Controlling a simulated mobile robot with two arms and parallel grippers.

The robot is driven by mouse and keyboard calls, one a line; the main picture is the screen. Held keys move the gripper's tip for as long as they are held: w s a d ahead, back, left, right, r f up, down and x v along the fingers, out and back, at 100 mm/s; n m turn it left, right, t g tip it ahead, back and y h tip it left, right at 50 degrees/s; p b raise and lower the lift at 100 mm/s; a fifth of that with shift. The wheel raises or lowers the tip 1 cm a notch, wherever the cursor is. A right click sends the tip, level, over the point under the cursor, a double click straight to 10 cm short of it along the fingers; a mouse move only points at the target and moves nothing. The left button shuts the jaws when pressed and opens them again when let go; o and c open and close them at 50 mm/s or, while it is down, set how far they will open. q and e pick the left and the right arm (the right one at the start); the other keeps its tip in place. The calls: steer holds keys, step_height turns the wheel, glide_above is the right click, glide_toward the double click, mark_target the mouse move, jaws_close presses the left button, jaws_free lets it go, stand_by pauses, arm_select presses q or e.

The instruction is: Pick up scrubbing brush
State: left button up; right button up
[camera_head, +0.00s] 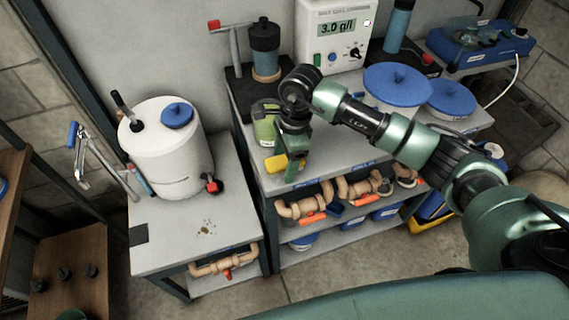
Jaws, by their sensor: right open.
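My right gripper (293,168) points down over the front left part of the grey bench top (345,157). It is open, though its fingers overlap in this view. A small yellow object (272,165) lies just left of the fingertips, partly covered by them. It may be the scrubbing brush, but its shape is too small to tell. I cannot tell whether the fingers touch it.
A green container (264,128) stands close left of the right gripper. Behind are a dark cylinder (265,45) and a white meter box (335,30). Blue-lidded tubs (399,80) stand near my right arm. A white tank (165,155) stands on the lower left bench.

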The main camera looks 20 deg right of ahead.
mark_target(284, 160)
stand_by(0.3)
jaws_close()
steer(key=shift+r, duration=0.1)
steer(key=shift+r+p, duration=0.4)
steer(key=shift+p, duration=0.15)
step_height(284, 160, up, 20)
steer(key=b, duration=0.4)
steer(key=shift+f, duration=0.2)
